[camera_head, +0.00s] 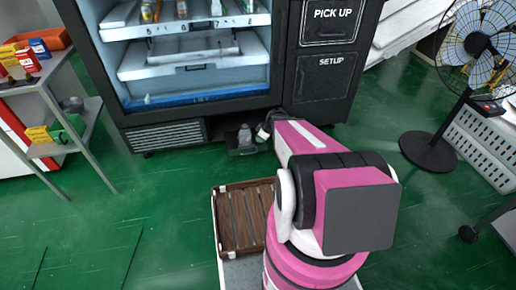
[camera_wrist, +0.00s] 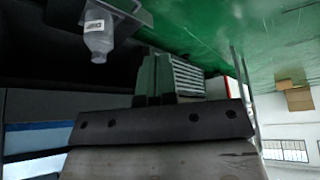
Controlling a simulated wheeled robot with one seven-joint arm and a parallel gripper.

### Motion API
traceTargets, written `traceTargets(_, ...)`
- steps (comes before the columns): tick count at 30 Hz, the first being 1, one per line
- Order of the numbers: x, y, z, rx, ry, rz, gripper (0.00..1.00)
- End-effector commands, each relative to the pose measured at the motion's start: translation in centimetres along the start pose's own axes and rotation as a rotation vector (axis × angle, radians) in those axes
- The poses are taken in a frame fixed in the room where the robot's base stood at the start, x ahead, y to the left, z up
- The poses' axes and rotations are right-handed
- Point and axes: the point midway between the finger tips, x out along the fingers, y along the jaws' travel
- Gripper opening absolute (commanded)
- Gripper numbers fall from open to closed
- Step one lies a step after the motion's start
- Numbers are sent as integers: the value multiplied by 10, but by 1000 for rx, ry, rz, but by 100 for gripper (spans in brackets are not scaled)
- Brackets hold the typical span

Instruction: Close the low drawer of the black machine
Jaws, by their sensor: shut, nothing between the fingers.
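The black machine (camera_head: 165,109) stands at the back in the head view. Its low drawer (camera_head: 245,151) sticks out at the bottom, right of the vent grille, so it is open. A small clear bottle (camera_head: 245,135) stands in the drawer. My gripper (camera_head: 264,131) is low beside the drawer's right side, partly hidden by my arm. In the wrist view, which looks upside down, my gripper (camera_wrist: 153,78) is shut and empty. The bottle (camera_wrist: 99,34) with a white label and the dark drawer edge (camera_wrist: 128,9) show at upper left. Contact with the drawer cannot be told.
A shelf rack (camera_head: 45,80) with small boxes stands at left. A fan (camera_head: 429,150) stands at right. A brown slatted tray (camera_head: 240,222) lies in front of my arm. The green floor before the machine is clear at left. The vent grille (camera_wrist: 187,77) shows beyond my fingers.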

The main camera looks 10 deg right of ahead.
Motion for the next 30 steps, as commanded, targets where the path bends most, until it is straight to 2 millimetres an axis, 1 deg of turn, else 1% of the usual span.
traceTargets(1,19,15,7,-55,24,11,0)
traceTargets(6,64,48,30,-273,96,81,0)
traceTargets(9,86,64,46,-382,118,129,0)
traceTargets(12,102,76,58,-466,127,170,0)
traceTargets(15,112,82,67,-521,128,197,0)
traceTargets(18,116,85,71,-549,127,212,0)
traceTargets(22,121,86,71,-558,127,215,0)
traceTargets(25,128,88,69,-558,127,214,0)
traceTargets(30,150,92,66,-558,126,213,0)
